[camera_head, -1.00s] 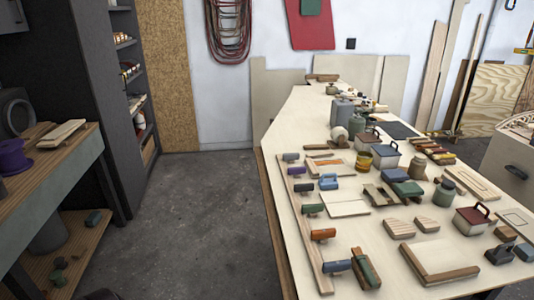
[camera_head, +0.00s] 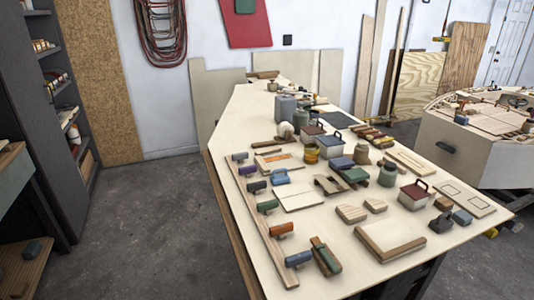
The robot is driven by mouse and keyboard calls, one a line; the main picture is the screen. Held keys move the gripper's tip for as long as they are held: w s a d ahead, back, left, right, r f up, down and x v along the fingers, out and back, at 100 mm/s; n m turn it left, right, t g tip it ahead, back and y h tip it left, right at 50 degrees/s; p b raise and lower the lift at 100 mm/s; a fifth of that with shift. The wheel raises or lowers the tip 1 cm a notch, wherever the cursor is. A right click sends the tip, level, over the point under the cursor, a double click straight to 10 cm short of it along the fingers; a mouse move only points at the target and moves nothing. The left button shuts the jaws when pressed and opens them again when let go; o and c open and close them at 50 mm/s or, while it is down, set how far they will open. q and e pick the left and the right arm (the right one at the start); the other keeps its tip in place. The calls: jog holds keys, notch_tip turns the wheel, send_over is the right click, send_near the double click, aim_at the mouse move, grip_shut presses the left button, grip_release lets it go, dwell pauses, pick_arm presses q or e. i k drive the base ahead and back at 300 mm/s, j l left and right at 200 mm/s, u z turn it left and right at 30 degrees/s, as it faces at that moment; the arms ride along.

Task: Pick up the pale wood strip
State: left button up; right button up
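A long pale wood strip (camera_head: 270,240) lies flat along the left edge of the workbench (camera_head: 330,274). Several tools with coloured handles sit along it, among them an orange one (camera_head: 282,229) and a blue one (camera_head: 299,258), and they cover parts of it. Other pale wood pieces are in view, so I cannot tell for certain that this strip is the one named. Neither of my grippers shows in this view.
Blocks, jars and lidded boxes crowd the bench, including a red box (camera_head: 413,197) and a framed board (camera_head: 391,238). A grey shelf unit (camera_head: 38,120) stands at left. A boat hull (camera_head: 465,150) stands at right. The concrete floor (camera_head: 140,220) left of the bench is clear.

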aim_at(275, 149)
jog(key=i+j+z, duration=0.1)
jog(key=j, duration=0.25)
jog(key=i+j+z, duration=0.25)
jog(key=i+j, duration=0.15)
jog(key=j, duration=0.3)
jog(key=i+j+z, duration=0.15)
jog(key=j, duration=0.25)
jog(key=i+j+z, duration=0.1)
jog(key=j, duration=0.3)
jog(key=i+j+z, duration=0.1)
jog(key=j, duration=0.3)
jog(key=i, duration=0.05)
